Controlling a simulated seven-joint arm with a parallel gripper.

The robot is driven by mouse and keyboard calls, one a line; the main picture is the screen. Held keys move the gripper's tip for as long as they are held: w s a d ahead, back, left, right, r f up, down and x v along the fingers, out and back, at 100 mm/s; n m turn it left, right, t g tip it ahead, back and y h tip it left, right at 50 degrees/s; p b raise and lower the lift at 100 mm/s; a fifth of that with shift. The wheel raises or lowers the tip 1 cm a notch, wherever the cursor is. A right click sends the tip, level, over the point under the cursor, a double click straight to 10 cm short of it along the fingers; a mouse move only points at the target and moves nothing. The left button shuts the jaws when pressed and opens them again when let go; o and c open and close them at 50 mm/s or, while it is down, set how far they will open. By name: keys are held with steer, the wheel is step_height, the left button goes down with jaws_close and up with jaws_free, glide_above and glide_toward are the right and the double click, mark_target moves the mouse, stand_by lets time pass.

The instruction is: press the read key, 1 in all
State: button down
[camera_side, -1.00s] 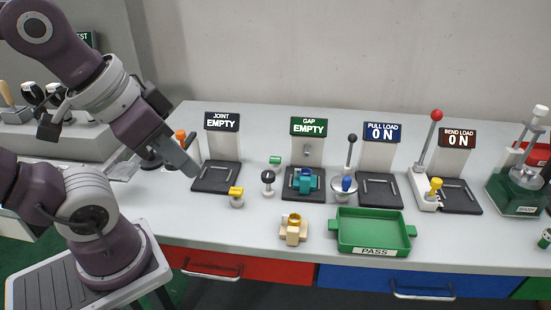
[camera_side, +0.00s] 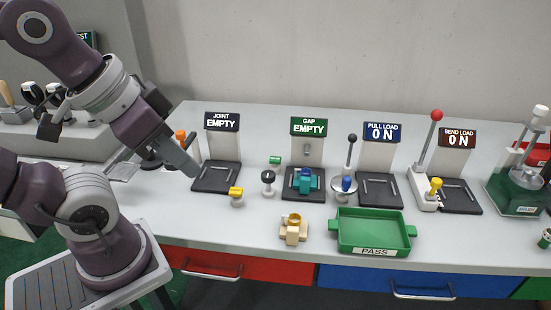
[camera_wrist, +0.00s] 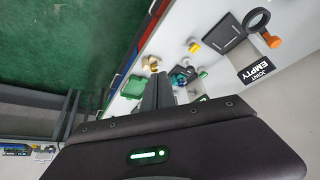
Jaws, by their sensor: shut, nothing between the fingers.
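No key in view carries a legible "read" label, so I cannot tell which one it is. Round-topped pieces stand on the bench: a yellow-topped one (camera_side: 236,197), a black-topped one (camera_side: 268,182), a blue-topped one (camera_side: 346,185) and a yellow knob (camera_side: 435,186). My gripper (camera_side: 192,171) is shut and empty, above the bench in front of the JOINT station's base plate (camera_side: 215,177). In the wrist view its shut fingers (camera_wrist: 158,92) point towards the bench, apart from the small pieces.
Signs read JOINT EMPTY (camera_side: 221,121), GAP EMPTY (camera_side: 309,127), PULL LOAD 0 N (camera_side: 382,132) and BEND LOAD 0 N (camera_side: 458,138). A teal piece (camera_side: 305,181) sits at GAP. A red-balled lever (camera_side: 431,140) rises beside BEND. A green PASS tray (camera_side: 374,251) stands in front.

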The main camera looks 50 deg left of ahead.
steer(key=w+a+r+t+y, duration=0.3)
steer(key=w+a+y, duration=0.1)
steer(key=w+a, duration=0.75)
steer(key=m+h, duration=0.5)
steer(key=m, duration=0.6)
glide_above(272, 159)
step_height(272, 159, down, 11)
steer(key=shift+f, duration=0.15)
steer(key=shift+f, duration=4.4)
